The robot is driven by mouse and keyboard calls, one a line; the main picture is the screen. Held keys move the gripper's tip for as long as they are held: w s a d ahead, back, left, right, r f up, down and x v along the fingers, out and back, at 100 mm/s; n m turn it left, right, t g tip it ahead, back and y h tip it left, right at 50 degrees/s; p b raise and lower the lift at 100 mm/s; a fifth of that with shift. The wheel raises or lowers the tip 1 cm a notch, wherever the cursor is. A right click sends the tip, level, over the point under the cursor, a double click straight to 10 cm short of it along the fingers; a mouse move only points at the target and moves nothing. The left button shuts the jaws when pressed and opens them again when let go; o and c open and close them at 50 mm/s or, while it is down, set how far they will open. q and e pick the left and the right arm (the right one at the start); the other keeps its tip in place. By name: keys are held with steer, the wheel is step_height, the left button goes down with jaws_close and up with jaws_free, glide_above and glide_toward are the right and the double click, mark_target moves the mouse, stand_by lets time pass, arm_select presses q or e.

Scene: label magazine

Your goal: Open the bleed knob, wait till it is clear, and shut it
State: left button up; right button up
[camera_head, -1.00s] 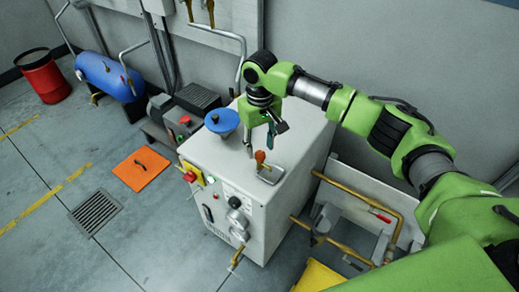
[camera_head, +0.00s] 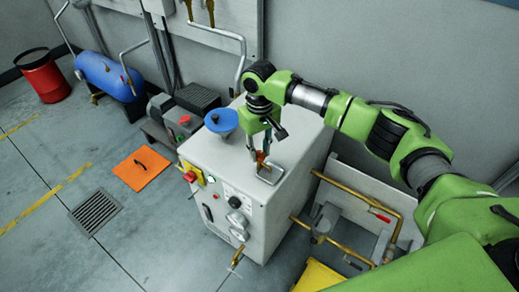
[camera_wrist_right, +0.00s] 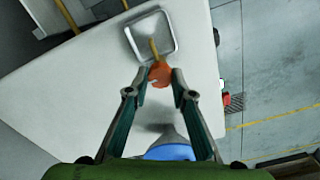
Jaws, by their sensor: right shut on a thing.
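The bleed knob (camera_wrist_right: 159,74) is a small orange knob on a brass-coloured stem. It stands at a square metal-rimmed tray (camera_wrist_right: 166,20) on top of the white cabinet (camera_head: 300,150). In the head view the knob (camera_head: 261,157) is partly hidden by my gripper. My right gripper (camera_wrist_right: 157,86) reaches down over the cabinet top, with a finger on either side of the knob, and is shut on it. Any fluid at the knob is too small to tell. My left gripper is not in view.
A blue funnel (camera_head: 221,121) stands on the cabinet close beside my right gripper. A red knob (camera_head: 189,177) and gauges are on the cabinet front. Brass pipes (camera_head: 345,190) run at its right. An orange plate (camera_head: 142,167) and a drain grate (camera_head: 96,213) lie on the floor at left.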

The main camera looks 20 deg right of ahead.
steer(key=shift+r+n+p, duration=0.15)
steer(key=shift+n+p, duration=0.25)
steer(key=shift+p, duration=0.15)
steer(key=n+p, duration=0.3)
steer(key=p, duration=0.1)
steer(key=shift+n, duration=0.4)
steer(key=n+p, duration=0.2)
steer(key=n, duration=0.1)
steer(key=shift+a+n, duration=0.1)
steer(key=shift+n, duration=0.2)
steer(key=n+p, duration=0.1)
steer(key=n, duration=0.2)
steer(key=shift+s+n+p, duration=0.1)
steer(key=shift+n+p, duration=0.25)
steer(key=shift+n, duration=0.05)
steer(key=n, duration=0.3)
steer(key=shift+n+p, duration=0.3)
steer(key=shift+p, duration=0.05)
steer(key=n, duration=0.4)
steer(key=shift+n, duration=0.3)
steer(key=n, duration=0.4)
steer(key=shift+s, duration=0.1)
steer(key=shift+n, duration=2.7)
